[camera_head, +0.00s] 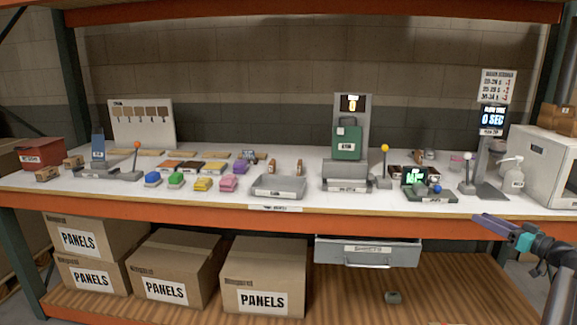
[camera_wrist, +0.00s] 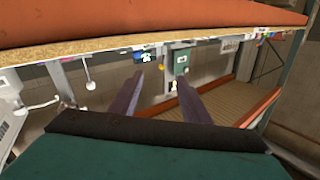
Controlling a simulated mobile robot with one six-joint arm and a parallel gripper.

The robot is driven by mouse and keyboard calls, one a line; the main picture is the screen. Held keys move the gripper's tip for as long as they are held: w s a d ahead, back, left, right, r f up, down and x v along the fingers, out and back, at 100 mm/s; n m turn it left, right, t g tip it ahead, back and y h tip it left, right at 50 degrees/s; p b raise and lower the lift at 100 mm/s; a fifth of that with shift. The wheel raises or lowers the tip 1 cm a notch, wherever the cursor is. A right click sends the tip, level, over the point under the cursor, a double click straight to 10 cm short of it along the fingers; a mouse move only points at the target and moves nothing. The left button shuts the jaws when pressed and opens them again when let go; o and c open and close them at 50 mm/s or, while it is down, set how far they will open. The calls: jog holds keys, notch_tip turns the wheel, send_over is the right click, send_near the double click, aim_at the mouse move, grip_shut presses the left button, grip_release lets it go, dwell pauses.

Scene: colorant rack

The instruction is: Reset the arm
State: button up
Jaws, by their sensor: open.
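My gripper (camera_head: 486,221) is at the right in the head view, in front of the shelf's front edge and apart from everything on it. Its purple fingers point left. In the wrist view my gripper (camera_wrist: 160,75) shows two spread fingers with nothing between them. The wrist view is rolled over, with the white worktop at the top of the picture. My arm comes in from the lower right corner of the head view.
The orange front beam (camera_head: 150,197) runs below the worktop. A grey drawer (camera_head: 367,252) sticks out beneath it. A white box-shaped machine (camera_head: 540,165) and a pump bottle (camera_head: 512,178) stand at the right. Cardboard boxes (camera_head: 265,275) fill the lower shelf's left; its right is mostly clear.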

jog(key=w+a+f+m+g+p, duration=0.15)
jog(key=a+f+g, duration=0.45)
jog(key=a+f, duration=1.55)
jog(key=s+a+f+m+g+p, duration=0.1)
jog(key=s+a+f+g, duration=0.2)
jog(key=s+a+f, duration=0.35)
jog(key=s+a+f+m+g+p, duration=0.1)
jog(key=s+a+f+g, duration=0.2)
jog(key=a+f, duration=0.7)
jog(key=s+a+f+g+h+p, duration=0.1)
jog(key=s+a+f+g, duration=0.25)
jog(key=s+f, duration=0.45)
jog(key=s+a+f+g+h+p, duration=0.1)
jog(key=s+a+f+g+h, duration=0.1)
jog(key=s+a+f, duration=0.5)
jog(key=s+f+g+h+p, duration=0.1)
jog(key=s+g+h, duration=0.3)
jog(key=s, duration=1.8)
jog(key=shift+s+d+f+h+p, duration=0.25)
jog(key=shift+d+f+h+p, duration=0.15)
jog(key=shift+f, duration=0.45)
jog(key=shift+n, duration=0.25)
jog(key=shift+c, duration=0.3)
